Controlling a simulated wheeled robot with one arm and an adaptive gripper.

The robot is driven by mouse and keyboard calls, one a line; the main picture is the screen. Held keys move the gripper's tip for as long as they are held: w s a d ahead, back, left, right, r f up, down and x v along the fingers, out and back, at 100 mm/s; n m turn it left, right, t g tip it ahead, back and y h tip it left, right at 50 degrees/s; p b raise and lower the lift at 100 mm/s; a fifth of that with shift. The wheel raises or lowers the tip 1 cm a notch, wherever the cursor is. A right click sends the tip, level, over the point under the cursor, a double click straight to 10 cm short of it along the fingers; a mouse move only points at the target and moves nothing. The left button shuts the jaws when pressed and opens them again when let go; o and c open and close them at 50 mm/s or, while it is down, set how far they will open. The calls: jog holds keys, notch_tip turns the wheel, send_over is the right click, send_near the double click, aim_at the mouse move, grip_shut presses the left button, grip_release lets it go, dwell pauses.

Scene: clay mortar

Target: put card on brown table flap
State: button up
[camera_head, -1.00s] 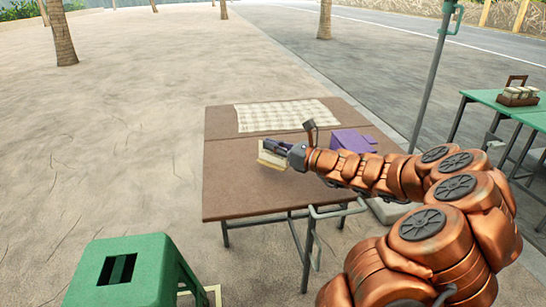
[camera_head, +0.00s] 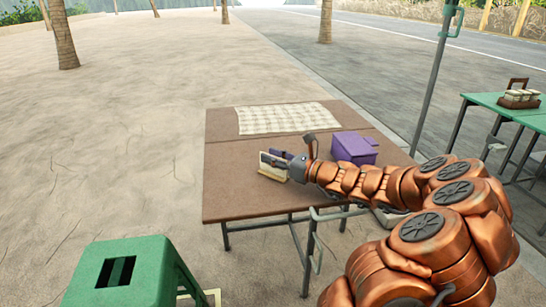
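A small cream card (camera_head: 272,174) is at my gripper (camera_head: 279,157), over the near brown part of the folding table (camera_head: 235,185). The dark fingers of my gripper appear closed on the card. The card hangs tilted below the fingers. At this size I cannot tell whether its lower edge touches the tabletop. A seam divides the brown top into a near part and a far part. My arm reaches in from the right and hides some of the near part's right side.
A checked cream cloth (camera_head: 285,118) lies on the far part of the table. A purple box (camera_head: 353,148) stands right of my gripper. A green stool (camera_head: 130,270) is at the front left. Green tables (camera_head: 505,108) with a caddy stand at right. The table's left side is clear.

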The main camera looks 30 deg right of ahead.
jog(key=shift+r, duration=0.15)
jog(key=shift+s+d, duration=0.15)
jog(key=shift+s, duration=0.1)
jog(key=p+v, duration=0.2)
jog(key=v, duration=0.8)
jog(key=shift+s+d, duration=0.1)
jog(key=shift+s, duration=0.2)
jog(key=shift+s+d, duration=0.1)
jog(key=shift+s, duration=0.3)
jog(key=shift+s, duration=0.1)
